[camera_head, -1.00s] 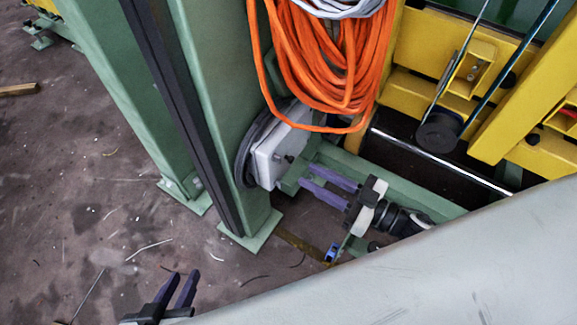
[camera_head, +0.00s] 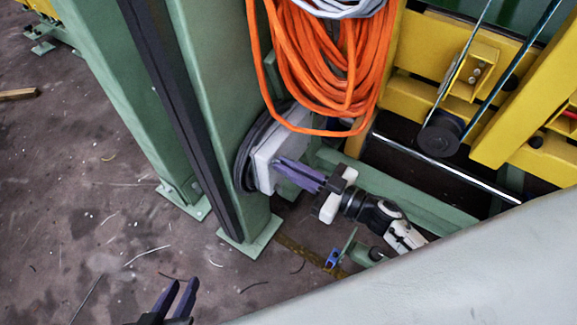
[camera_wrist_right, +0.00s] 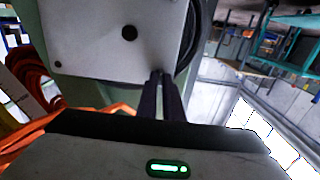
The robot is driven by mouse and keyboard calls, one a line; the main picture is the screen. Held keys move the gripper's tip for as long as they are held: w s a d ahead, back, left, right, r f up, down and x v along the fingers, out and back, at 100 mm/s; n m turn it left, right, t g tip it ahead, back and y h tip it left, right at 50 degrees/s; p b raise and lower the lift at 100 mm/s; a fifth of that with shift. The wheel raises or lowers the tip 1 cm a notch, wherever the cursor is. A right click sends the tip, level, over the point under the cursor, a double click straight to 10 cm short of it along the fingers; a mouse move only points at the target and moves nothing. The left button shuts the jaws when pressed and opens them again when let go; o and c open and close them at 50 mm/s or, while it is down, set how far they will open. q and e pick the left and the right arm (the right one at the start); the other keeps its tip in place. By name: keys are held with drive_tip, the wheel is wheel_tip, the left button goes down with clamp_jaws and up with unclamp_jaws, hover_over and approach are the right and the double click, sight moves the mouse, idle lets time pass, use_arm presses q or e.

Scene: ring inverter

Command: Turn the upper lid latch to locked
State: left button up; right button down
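The grey box lid (camera_head: 264,160) is on the side of the green post, below the orange cable, and it fills the upper part of the right wrist view (camera_wrist_right: 95,45). My right gripper (camera_head: 280,166) reaches it from the right, its purple fingers close together with the tips at the lid face. In the right wrist view the fingertips (camera_wrist_right: 160,74) meet the lid's lower right corner with a narrow gap between them. The latch appears to be between the tips, which hide it, so I cannot tell its angle. My left gripper (camera_head: 178,284) is open and empty, above the floor.
A coil of orange cable (camera_head: 330,60) hangs just above the lid. The green post (camera_head: 205,90) stands left of it. A green beam (camera_head: 400,190) and yellow frame parts (camera_head: 450,90) lie to the right. The floor (camera_head: 90,190) at left is mostly clear.

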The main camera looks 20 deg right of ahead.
use_arm(q)
drive_tip(key=shift+w+r, duration=0.15)
use_arm(e)
drive_tip(key=shift+n, duration=0.3)
use_arm(q)
drive_tip(key=shift+w+d+f+g+b, duration=0.35)
drive_tip(key=shift+d+f+b, duration=0.15)
drive_tip(key=shift+f+b, duration=0.3)
use_arm(e)
drive_tip(key=n, duration=1.7)
drive_tip(key=shift+s+a+f, duration=0.1)
drive_tip(key=shift+f, duration=0.1)
use_arm(q)
drive_tip(key=shift+r, duration=0.1)
use_arm(e)
drive_tip(key=shift+n, duration=0.3)
use_arm(q)
drive_tip(key=shift+a, duration=0.1)
use_arm(e)
drive_tip(key=c, duration=1.9)
unclamp_jaws()
